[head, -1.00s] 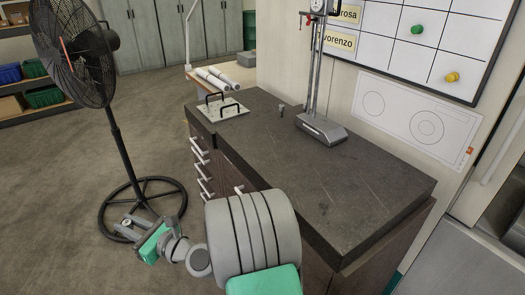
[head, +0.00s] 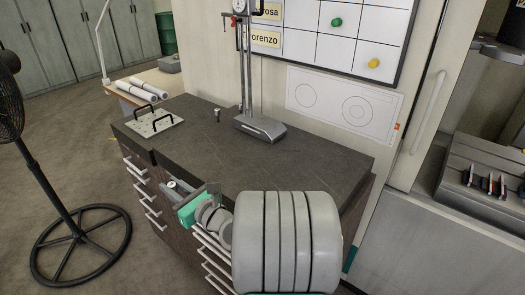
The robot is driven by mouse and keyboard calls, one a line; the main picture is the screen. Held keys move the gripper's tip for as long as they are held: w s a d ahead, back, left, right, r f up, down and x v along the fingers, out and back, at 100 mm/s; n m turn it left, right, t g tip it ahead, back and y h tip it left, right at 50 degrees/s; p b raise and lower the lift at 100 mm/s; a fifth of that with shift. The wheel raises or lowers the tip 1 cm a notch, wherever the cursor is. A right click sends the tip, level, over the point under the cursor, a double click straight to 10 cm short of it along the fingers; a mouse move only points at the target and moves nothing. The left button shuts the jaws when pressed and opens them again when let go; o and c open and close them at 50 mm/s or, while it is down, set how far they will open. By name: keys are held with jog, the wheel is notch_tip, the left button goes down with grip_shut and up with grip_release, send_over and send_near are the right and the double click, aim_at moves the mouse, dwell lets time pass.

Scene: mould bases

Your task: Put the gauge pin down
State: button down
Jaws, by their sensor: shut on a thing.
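My gripper (head: 178,188) is at the left front edge of the dark stone-topped bench (head: 250,168), beside its top and above the drawer handles. It is shut on the gauge pin, which is small and mostly hidden by the jaws and my wrist. I cannot make out the pin's tilt or whether it touches the bench. My own grey arm covers the bench's near front.
A small upright metal piece (head: 217,115) and a height gauge on a stand (head: 261,127) are on the bench. A plate with two black handles (head: 154,122) lies at its left end. The middle of the top is clear. A fan (head: 75,225) stands left.

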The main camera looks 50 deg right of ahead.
jog(key=s+d+r+m+g+h+p, duration=0.1)
jog(key=s+d+r+m+h, duration=0.35)
jog(key=d, duration=0.45)
jog(key=s+d+r+m+h+p, duration=0.1)
jog(key=s+d+r+h, duration=0.3)
jog(key=s+d+r, duration=0.3)
jog(key=w+d+f, duration=0.2)
jog(key=d+f, duration=0.1)
jog(key=d, duration=0.1)
jog(key=w+d+f, duration=0.3)
jog(key=d, duration=0.1)
jog(key=w+d+f, duration=0.3)
jog(key=d+f, duration=0.1)
jog(key=shift+w+d, duration=0.1)
jog(key=shift+w, duration=0.15)
notch_tip(320, 180, down, 3)
jog(key=shift+w+d+r, duration=0.1)
jog(key=shift+d+r, duration=0.05)
jog(key=shift+f, duration=0.3)
jog(key=shift+f, duration=0.25)
jog(key=c, duration=1.3)
grip_release()
jog(key=shift+r, duration=0.1)
